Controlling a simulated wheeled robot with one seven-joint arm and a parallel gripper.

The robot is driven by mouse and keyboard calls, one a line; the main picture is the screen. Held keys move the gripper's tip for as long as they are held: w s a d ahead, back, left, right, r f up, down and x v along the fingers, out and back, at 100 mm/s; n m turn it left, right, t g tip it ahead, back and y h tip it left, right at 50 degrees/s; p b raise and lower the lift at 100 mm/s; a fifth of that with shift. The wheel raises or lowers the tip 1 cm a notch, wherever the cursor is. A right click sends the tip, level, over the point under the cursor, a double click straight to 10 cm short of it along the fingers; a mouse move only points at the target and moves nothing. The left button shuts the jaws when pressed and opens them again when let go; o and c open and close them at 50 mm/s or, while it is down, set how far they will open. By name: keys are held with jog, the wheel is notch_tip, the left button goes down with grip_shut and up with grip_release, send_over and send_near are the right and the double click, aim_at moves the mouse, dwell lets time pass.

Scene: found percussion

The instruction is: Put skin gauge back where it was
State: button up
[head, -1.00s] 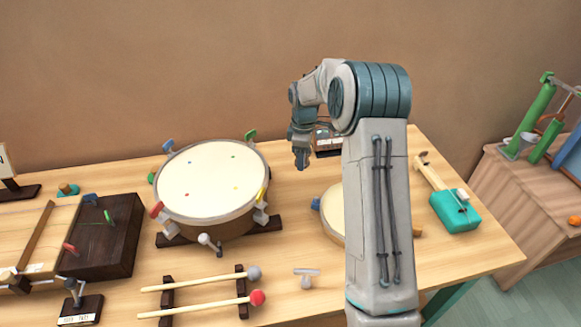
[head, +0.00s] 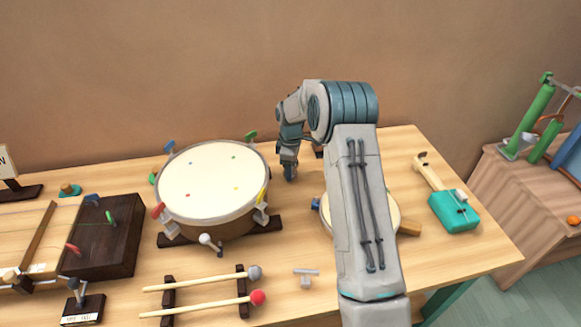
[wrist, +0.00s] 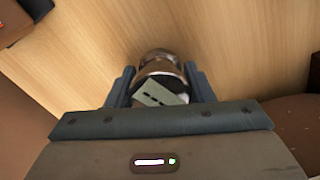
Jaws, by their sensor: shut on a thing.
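My gripper (head: 290,172) points down low over the table, just right of the large drum. In the wrist view its two fingers are shut on a small rounded metallic thing with a brown band and a pale marked face, which I take to be the skin gauge (wrist: 161,94). The gauge sits between the fingers with bare wood around it. In the head view the gripper hides it. I cannot tell whether the gauge touches the table.
The large drum (head: 212,183) stands left of my gripper. A smaller drum (head: 385,212) is partly behind my arm. Two mallets (head: 200,284) and a small T-shaped piece (head: 306,277) lie in front. A teal block (head: 454,211) is at right. The wooden table (head: 285,235) is clear between the drums.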

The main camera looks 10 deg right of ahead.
jog(key=o, duration=1.3)
jog(key=shift+f, duration=0.1)
notch_tip(320, 180, up, 12)
jog(key=shift+r, duration=0.25)
jog(key=s+r+m+t, duration=0.1)
jog(key=s+r+m, duration=0.35)
jog(key=s, duration=0.45)
jog(key=s+r+m+t, duration=0.1)
jog(key=s+r+m, duration=0.2)
jog(key=s+r, duration=0.5)
jog(key=s+f+m, duration=0.1)
jog(key=s+m, duration=0.1)
jog(key=s, duration=0.4)
jog(key=s+f+m, duration=0.2)
jog(key=s, duration=0.5)
jog(key=s+f+m, duration=0.1)
jog(key=s+m, duration=0.1)
jog(key=s, duration=0.5)
jog(key=shift+s+f+t, duration=0.15)
jog(key=shift+s+t, duration=0.05)
jog(key=shift+t, duration=0.2)
